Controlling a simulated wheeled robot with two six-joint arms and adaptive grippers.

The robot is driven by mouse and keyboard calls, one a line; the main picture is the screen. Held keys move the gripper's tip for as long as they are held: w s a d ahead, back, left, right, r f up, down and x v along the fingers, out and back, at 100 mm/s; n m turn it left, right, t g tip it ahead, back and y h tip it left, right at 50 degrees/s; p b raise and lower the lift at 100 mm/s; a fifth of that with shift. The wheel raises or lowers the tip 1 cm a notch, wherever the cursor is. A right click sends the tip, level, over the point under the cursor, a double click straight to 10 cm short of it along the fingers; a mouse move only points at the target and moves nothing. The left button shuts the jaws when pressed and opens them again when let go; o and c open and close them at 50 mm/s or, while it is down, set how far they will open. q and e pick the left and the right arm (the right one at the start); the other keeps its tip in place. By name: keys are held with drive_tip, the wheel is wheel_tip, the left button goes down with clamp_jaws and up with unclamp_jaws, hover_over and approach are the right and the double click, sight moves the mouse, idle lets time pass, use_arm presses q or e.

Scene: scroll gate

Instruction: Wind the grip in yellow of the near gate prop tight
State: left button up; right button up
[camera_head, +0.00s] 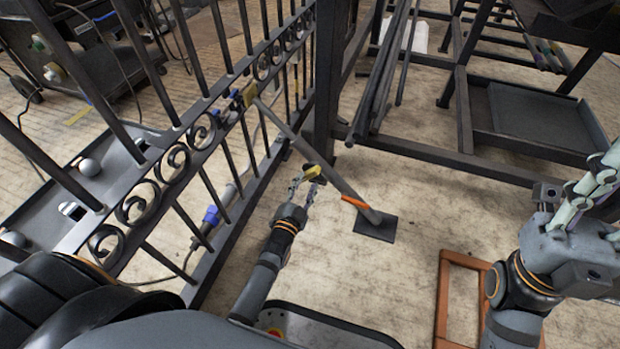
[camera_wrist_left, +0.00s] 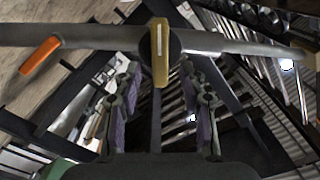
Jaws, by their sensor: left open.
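The near gate prop (camera_head: 342,187) is a grey tube slanting from the scroll gate (camera_head: 196,127) down to a dark floor plate (camera_head: 376,229). It has an orange band (camera_head: 354,201) low down. The yellow grip (camera_head: 313,172) is partway along the tube; in the left wrist view the grip (camera_wrist_left: 161,52) is a bar set crosswise on the round hub. My left gripper (camera_head: 304,186) is open just short of the grip. In the wrist view its fingers (camera_wrist_left: 163,108) stand on both sides below the grip, apart from it. My right gripper (camera_head: 592,188) is at the right edge.
A dark steel frame with a shelf tray (camera_head: 535,117) stands at the back right. Long bars (camera_head: 385,75) lean near the gate post. An orange frame (camera_head: 442,300) lies on the floor at front right. A blue connector and cable (camera_head: 212,214) hang by the gate.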

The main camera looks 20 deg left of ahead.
sight(309, 177)
use_arm(q)
drive_tip(key=w+b, duration=0.1)
drive_tip(key=w, duration=0.3)
drive_tip(key=shift+w, duration=0.1)
drive_tip(key=shift+c, duration=0.3)
clamp_jaws()
